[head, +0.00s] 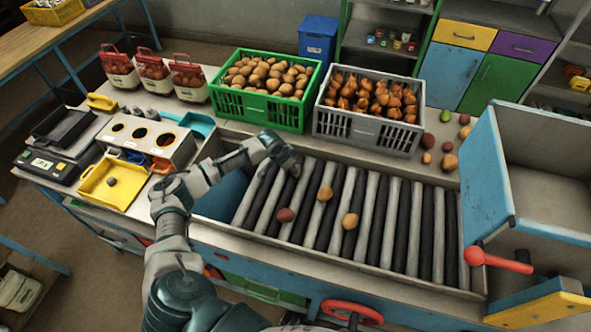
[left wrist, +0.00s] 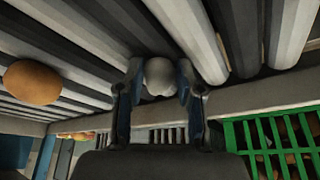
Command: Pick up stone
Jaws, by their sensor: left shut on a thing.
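A pale grey rounded stone (left wrist: 159,77) sits between the fingers of my left gripper (left wrist: 158,92) in the left wrist view. The fingers are shut on it from both sides. In the head view my left gripper (head: 282,156) is at the far edge of the roller bed (head: 372,213), near its left end. The stone is hidden there by the gripper. The rollers lie close behind the stone in the wrist view; I cannot tell whether it touches them. My right gripper is not in view.
A reddish potato (head: 286,215) and two tan ones (head: 325,193) (head: 350,221) lie on the rollers. A green crate (head: 259,116) of potatoes and a grey crate (head: 366,135) of onions stand behind. A yellow tray (head: 114,197) holding a dark lump is at left. A red lever (head: 497,260) sticks out at right.

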